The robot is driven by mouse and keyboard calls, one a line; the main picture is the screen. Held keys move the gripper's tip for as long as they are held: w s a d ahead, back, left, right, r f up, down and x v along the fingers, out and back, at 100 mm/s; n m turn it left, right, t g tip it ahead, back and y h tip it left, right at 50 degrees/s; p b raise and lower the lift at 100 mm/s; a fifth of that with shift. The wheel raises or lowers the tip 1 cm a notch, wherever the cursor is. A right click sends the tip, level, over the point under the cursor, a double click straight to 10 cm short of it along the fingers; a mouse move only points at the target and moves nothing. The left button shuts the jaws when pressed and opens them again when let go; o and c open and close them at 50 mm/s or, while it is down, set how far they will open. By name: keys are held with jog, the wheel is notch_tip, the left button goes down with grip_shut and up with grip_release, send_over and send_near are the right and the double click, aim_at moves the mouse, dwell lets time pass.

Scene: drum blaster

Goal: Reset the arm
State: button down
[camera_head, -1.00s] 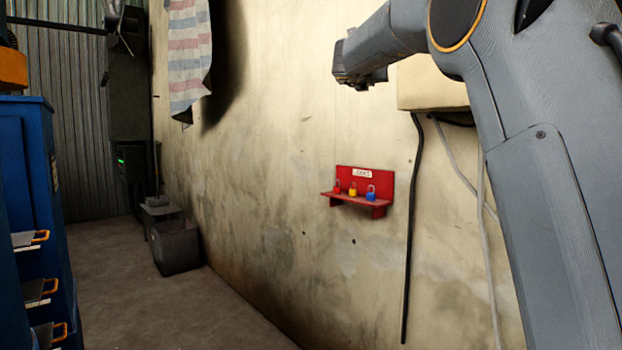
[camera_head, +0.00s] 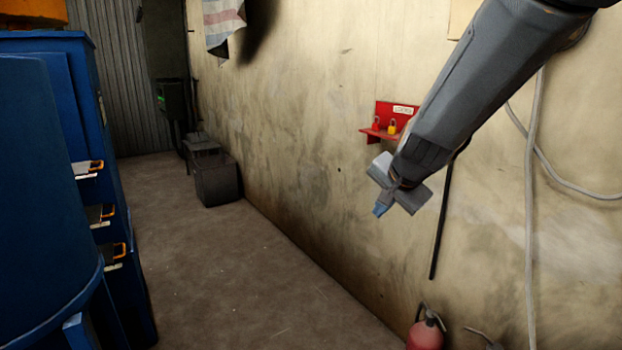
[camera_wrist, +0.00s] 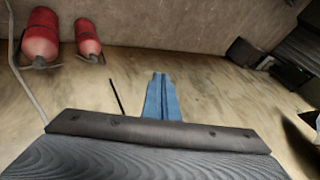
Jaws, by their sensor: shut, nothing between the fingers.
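My gripper (camera_head: 380,209) hangs at the end of my grey arm, right of centre in the head view, in front of the beige wall. In the wrist view its two blue fingers (camera_wrist: 158,76) lie together, shut and empty. It points down and to the left and appears to touch nothing. My arm hides part of the red lock shelf (camera_head: 383,112) on the wall behind it.
A blue cabinet (camera_head: 122,270) with orange-handled trays stands at the left. Dark boxes (camera_head: 215,180) stand by the wall. A red fire extinguisher (camera_head: 425,332) is at the bottom; two show in the wrist view (camera_wrist: 40,38). Cables hang on the wall at right. The middle floor is clear.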

jog(key=s+d+f+n+g, duration=0.1)
jog(key=s+f+n+g, duration=0.1)
jog(key=s, duration=0.6)
jog(key=s+d+f+n+g, duration=0.1)
jog(key=s+f+n+g, duration=0.1)
jog(key=s+f+n, duration=0.2)
jog(key=s+f+n+g+h, duration=0.1)
jog(key=s+f+n+g, duration=0.1)
jog(key=s+f, duration=0.6)
jog(key=s+n, duration=0.1)
jog(key=s, duration=0.4)
jog(key=shift+s+d+g, duration=0.35)
jog(key=shift+d+g, duration=0.05)
